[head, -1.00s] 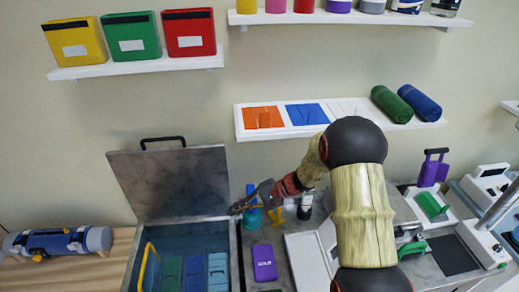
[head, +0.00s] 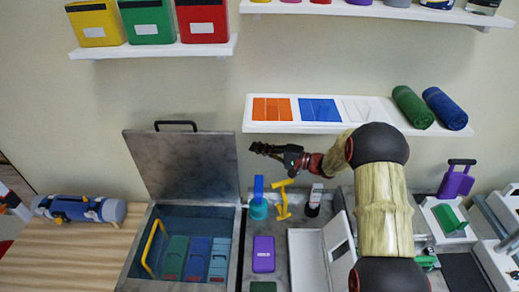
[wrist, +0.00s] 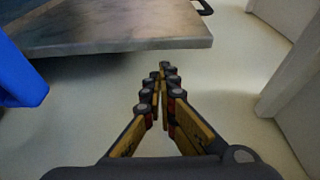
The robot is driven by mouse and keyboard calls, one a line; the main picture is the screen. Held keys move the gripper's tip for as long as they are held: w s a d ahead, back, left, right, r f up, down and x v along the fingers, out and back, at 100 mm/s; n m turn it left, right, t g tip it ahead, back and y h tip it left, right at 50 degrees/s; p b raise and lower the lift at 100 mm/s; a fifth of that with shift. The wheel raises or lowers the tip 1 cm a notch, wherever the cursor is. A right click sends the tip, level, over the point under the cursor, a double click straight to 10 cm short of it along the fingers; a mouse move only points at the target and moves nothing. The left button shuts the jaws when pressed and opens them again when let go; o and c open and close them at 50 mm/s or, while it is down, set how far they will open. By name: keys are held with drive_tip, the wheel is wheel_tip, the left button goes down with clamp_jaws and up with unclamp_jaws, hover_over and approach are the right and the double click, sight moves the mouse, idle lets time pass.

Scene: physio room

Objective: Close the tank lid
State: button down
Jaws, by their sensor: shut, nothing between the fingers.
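The tank (head: 235,262) is a grey box with a dark blue inside, at the lower left of the head view. Its grey marbled lid (head: 180,165) stands raised and upright at the back, with a black handle (head: 176,124) on its top edge. In the wrist view the lid (wrist: 110,25) shows at the upper left with part of its handle (wrist: 203,6). My gripper (head: 256,149) is shut and empty, to the right of the raised lid and apart from it. Its fingers (wrist: 164,72) meet in the wrist view.
Blue and green packs (head: 197,258) and a yellow handle (head: 153,243) are inside the tank. A blue-teal bottle (head: 259,205), yellow item (head: 283,200) and purple box (head: 263,254) stand to its right. A shelf (head: 290,127) hangs behind my gripper.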

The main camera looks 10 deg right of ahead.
drive_tip(key=x, duration=0.6)
drive_tip(key=shift+w+a+p, duration=0.2)
drive_tip(key=shift+a+p, duration=0.1)
drive_tip(key=shift+a, duration=0.05)
drive_tip(key=shift+s+f, duration=0.1)
